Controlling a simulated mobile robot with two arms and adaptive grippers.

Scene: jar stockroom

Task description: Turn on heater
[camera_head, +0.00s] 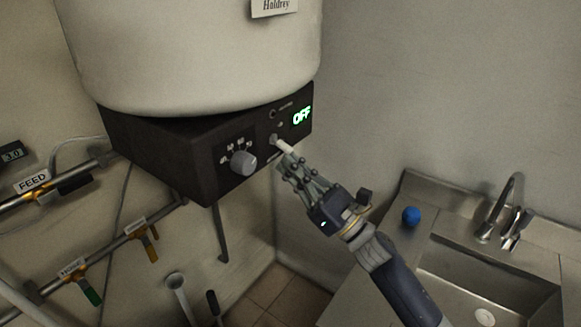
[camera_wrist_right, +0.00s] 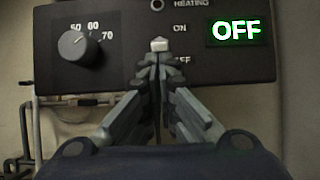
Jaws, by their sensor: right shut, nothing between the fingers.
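The heater is a black control box (camera_head: 160,150) under a large pale tank (camera_head: 200,50). Its display (camera_head: 303,115) glows green and reads OFF, also in the right wrist view (camera_wrist_right: 237,30). A small pale toggle switch (camera_head: 283,146) sits between ON and OFF labels; its tip (camera_wrist_right: 159,45) shows just beyond my fingertips. A round grey knob (camera_head: 243,162) is to its left, marked with numbers in the wrist view (camera_wrist_right: 82,50). My right gripper (camera_head: 288,163) is shut and empty, its fingertips at the switch; I cannot tell if they touch it. My left gripper is not in view.
A steel sink (camera_head: 485,280) with a tap (camera_head: 508,195) stands at the right, with a blue ball-like object (camera_head: 411,216) on its ledge. Pipes with FEED (camera_head: 32,182) and other labelled valves run at the left.

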